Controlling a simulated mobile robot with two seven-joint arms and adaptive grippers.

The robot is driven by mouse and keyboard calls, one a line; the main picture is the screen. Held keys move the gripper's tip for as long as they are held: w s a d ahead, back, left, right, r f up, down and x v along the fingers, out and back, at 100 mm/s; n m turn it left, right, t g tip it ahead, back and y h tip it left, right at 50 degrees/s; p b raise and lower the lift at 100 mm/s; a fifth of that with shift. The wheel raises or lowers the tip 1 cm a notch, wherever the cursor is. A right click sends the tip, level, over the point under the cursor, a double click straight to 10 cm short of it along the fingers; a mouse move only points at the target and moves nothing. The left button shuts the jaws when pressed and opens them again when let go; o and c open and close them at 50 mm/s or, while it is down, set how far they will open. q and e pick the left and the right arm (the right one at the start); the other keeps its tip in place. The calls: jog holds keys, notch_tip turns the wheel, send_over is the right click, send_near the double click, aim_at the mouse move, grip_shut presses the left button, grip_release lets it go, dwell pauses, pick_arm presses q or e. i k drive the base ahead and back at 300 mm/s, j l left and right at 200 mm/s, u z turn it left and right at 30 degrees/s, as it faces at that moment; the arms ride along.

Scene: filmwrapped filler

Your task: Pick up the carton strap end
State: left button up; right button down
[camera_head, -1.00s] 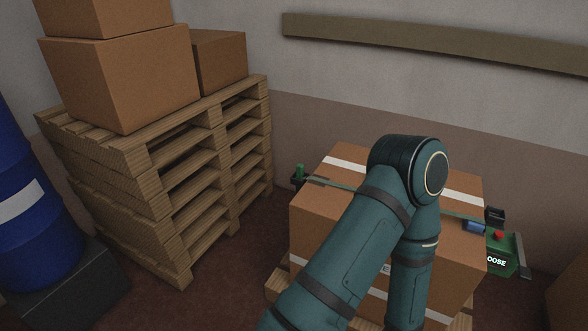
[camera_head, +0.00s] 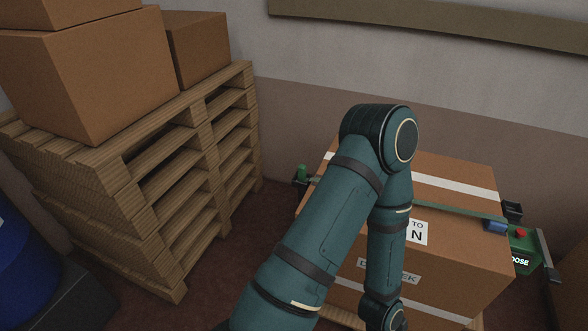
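A brown carton (camera_head: 450,255) stands on a pallet at the right, with white tape bands and printed labels. A green strap (camera_head: 450,213) runs across its top, partly hidden behind my arm. At the strap's right end is a blue piece (camera_head: 495,226) by the carton's edge; whether it is the strap end I cannot tell. Beside it is a green device (camera_head: 522,250) with a red button and a partly readable sign ending in "OOSE". One of my arms rises from the bottom, bends, and comes down in front of the carton. Neither gripper is in view.
A stack of wooden pallets (camera_head: 185,205) with cartons (camera_head: 95,75) on top fills the left. A blue drum (camera_head: 30,270) stands at the lower left. A wall with a rail (camera_head: 430,22) closes the back. Some floor (camera_head: 235,265) between pallets and carton is free.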

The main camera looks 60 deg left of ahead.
aim_at(301, 168)
jog(key=j, duration=1.95)
